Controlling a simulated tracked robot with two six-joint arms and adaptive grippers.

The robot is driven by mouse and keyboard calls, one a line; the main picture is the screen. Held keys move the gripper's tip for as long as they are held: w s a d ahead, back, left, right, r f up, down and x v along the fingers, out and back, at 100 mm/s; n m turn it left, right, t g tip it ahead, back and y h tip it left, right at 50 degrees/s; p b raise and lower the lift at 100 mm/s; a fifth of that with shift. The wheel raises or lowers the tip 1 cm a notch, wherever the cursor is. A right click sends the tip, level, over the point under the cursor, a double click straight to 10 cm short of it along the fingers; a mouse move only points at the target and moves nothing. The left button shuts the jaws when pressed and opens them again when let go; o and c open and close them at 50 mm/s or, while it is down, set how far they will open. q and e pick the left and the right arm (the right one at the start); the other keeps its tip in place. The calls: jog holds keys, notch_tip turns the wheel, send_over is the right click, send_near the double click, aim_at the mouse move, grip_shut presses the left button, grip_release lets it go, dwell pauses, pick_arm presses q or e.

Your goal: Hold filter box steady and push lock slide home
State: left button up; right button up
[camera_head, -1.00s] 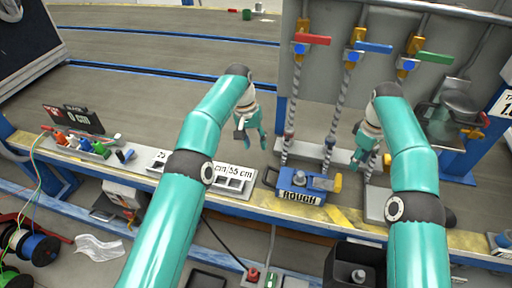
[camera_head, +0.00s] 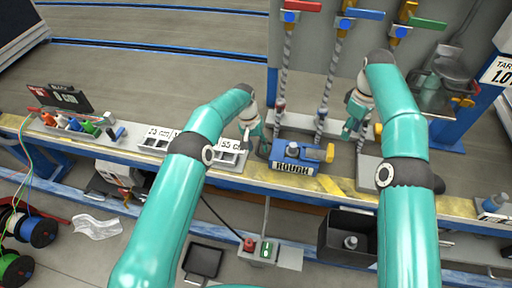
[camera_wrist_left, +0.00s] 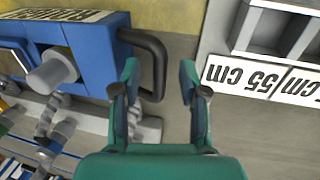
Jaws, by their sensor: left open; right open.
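The blue filter box (camera_head: 290,152), lettered ROUGH, sits at the front of the bench. A yellow piece (camera_head: 327,153), possibly the lock slide, is at its right end. The box also shows at the upper left of the left wrist view (camera_wrist_left: 90,42), with a grey round knob (camera_wrist_left: 52,70) and a black loop handle (camera_wrist_left: 158,60). My left gripper (camera_wrist_left: 158,75) is open, its fingers on either side of the handle's outer bar; contact cannot be told. In the head view it is at the box's left end (camera_head: 261,150). My right gripper (camera_head: 353,133) is open and empty, right of the box.
White 55 cm label trays (camera_head: 232,145) stand just left of the box. Twisted hoses (camera_head: 332,85) run down behind it from coloured valve handles. A grey plate (camera_head: 368,172) lies right of it. A black bin (camera_head: 345,238) is below the bench edge.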

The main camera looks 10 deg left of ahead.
pick_arm(q)
jog(key=shift+d+f, duration=0.1)
jog(key=shift+f, duration=0.65)
jog(key=shift+c, duration=0.2)
